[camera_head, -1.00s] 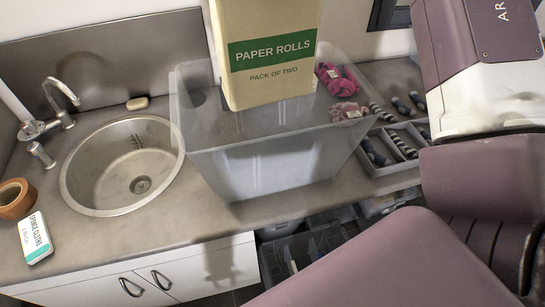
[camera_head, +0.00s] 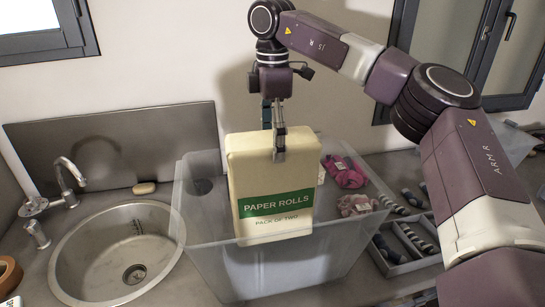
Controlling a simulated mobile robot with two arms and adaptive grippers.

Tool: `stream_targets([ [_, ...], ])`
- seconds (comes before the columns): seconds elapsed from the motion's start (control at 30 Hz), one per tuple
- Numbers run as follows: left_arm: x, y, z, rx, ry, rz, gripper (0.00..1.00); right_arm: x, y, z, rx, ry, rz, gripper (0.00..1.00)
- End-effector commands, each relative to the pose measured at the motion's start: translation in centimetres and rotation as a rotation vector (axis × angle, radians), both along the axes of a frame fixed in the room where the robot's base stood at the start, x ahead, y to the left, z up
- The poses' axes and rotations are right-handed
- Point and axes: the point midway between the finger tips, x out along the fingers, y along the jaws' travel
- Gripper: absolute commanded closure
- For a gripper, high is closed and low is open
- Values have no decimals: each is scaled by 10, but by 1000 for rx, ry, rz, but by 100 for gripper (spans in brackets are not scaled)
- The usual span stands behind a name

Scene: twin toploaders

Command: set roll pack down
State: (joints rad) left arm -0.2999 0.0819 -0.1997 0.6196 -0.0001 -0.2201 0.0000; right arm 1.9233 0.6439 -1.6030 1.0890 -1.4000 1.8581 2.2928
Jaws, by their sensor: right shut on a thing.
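The roll pack (camera_head: 274,184) is a cream block with a green band reading "PAPER ROLLS, PACK OF TWO". It is upright in the head view, at the clear plastic bin (camera_head: 207,250). Its lower part appears to be inside or just over the bin's opening; I cannot tell whether it touches the bottom. My right gripper (camera_head: 279,151) comes down from above and is shut on the pack's top edge. My left gripper is not in view.
A round steel sink (camera_head: 92,255) with a tap (camera_head: 68,178) lies left of the bin. A soap bar (camera_head: 144,188) sits behind it. Pink bundles (camera_head: 343,172) and a grey divided tray (camera_head: 407,262) with rolled socks are at right. Counter in front of the bin is partly out of view.

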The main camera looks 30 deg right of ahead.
Motion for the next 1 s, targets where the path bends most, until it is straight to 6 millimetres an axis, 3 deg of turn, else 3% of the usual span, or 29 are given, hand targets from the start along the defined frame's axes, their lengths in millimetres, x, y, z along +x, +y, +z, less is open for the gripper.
stream_targets([
  [0.4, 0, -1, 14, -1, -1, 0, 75, 0, 0, -44, 1, -1, 0, 79],
  [0.77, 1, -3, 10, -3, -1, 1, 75, 0, 0, -49, 1, -2, 0, 79],
  [0.8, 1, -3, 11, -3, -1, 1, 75, 0, 0, -50, 1, -1, 0, 19],
  [0.93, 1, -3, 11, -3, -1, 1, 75, 0, 0, -49, 0, 0, 0, 5],
  [1.0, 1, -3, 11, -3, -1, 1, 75, 0, 0, -49, 0, 0, 0, 4],
])
